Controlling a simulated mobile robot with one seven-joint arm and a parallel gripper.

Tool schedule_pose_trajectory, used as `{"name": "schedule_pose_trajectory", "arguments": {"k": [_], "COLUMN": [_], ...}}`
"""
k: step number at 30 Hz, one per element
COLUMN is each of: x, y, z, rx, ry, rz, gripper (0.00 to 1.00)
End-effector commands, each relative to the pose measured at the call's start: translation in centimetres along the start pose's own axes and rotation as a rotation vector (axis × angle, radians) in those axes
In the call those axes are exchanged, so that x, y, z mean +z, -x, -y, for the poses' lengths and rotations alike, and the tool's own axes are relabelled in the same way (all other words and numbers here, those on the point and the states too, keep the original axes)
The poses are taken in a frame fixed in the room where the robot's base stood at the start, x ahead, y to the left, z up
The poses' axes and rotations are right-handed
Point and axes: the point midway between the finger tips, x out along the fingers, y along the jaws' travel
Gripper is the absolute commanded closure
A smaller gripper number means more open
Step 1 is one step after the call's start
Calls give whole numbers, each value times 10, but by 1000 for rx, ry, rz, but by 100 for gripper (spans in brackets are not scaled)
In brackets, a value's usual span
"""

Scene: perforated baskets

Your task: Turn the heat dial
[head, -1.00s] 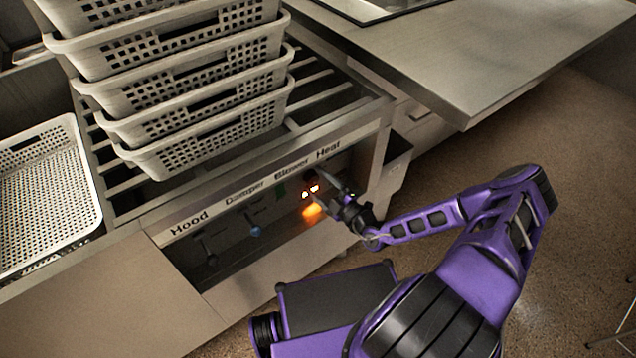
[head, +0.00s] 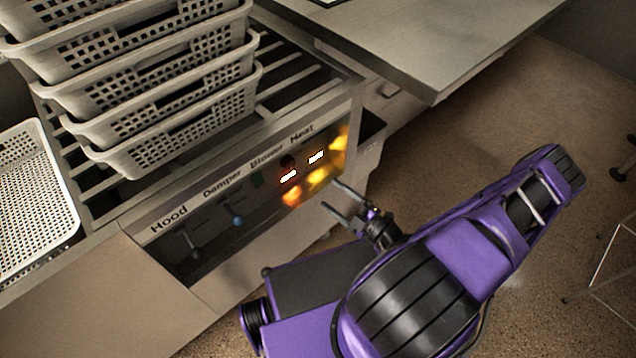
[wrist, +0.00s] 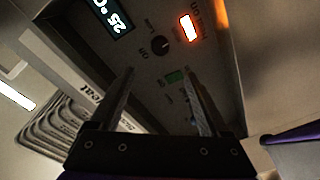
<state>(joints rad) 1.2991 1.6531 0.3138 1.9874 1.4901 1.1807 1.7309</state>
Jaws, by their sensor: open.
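The heat dial is a small black round knob (wrist: 160,45) in the wrist view, with "Off" and "Low" printed beside it. It sits on the dark control panel between a display (wrist: 112,16) reading 25 °C and a lit switch (wrist: 189,27). In the head view I cannot make out the knob clearly below the "Heat" label (head: 302,132). My gripper (head: 331,194) is open and empty, in front of the panel and apart from it. In the wrist view its two fingers (wrist: 160,88) point up toward the panel, with the knob beyond their tips.
Hood (head: 193,243) and damper (head: 237,216) levers are at left. White perforated baskets (head: 175,120) stack on the rack above. A metal counter (head: 440,60) juts out at right.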

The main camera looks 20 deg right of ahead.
Motion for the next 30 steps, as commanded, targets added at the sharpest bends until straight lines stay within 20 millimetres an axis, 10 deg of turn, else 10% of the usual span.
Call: {"name": "schedule_pose_trajectory", "arguments": {"k": [25, 30], "x": [-1, -16], "y": [26, 46], "z": [1, 28], "rx": [-5, -138], "ry": [3, 75], "rz": [-3, -71], "gripper": [20, 20]}}
